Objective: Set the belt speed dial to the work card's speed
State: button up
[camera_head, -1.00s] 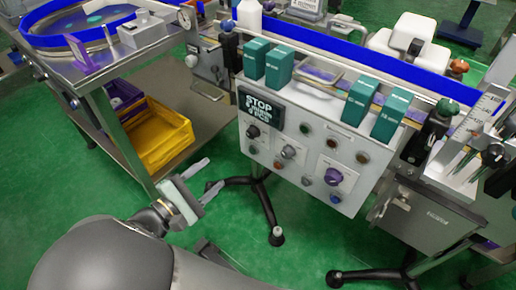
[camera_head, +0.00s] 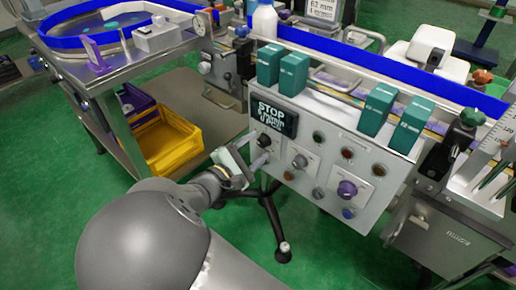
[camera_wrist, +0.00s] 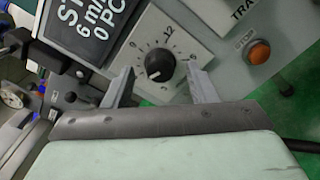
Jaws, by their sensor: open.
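The control panel (camera_head: 335,172) faces me. A black-knobbed dial (camera_wrist: 160,65) with a numbered white scale shows in the wrist view, and it also shows at the panel's left in the head view (camera_head: 265,140). Its white pointer mark is at the lower left of the knob. My gripper (camera_wrist: 163,84) is open and empty, with its fingers on either side of the knob's lower part in that view; contact cannot be told. The black display (camera_head: 274,118) reads STOP, with "6 m/min" and "0 PC" partly readable in the wrist view. A white sign (camera_head: 324,10) reads "62 mm"; its other lines are unclear.
Other panel knobs include a grey one (camera_head: 300,160) and a purple one (camera_head: 347,189). An orange button (camera_wrist: 259,51) is right of the dial. Teal boxes (camera_head: 292,74) stand above the panel. A yellow bin (camera_head: 170,145) sits on the lower shelf at left.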

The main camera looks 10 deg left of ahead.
jog(key=shift+x, duration=0.8)
jog(key=c, duration=1)
jog(key=shift+r, duration=0.1)
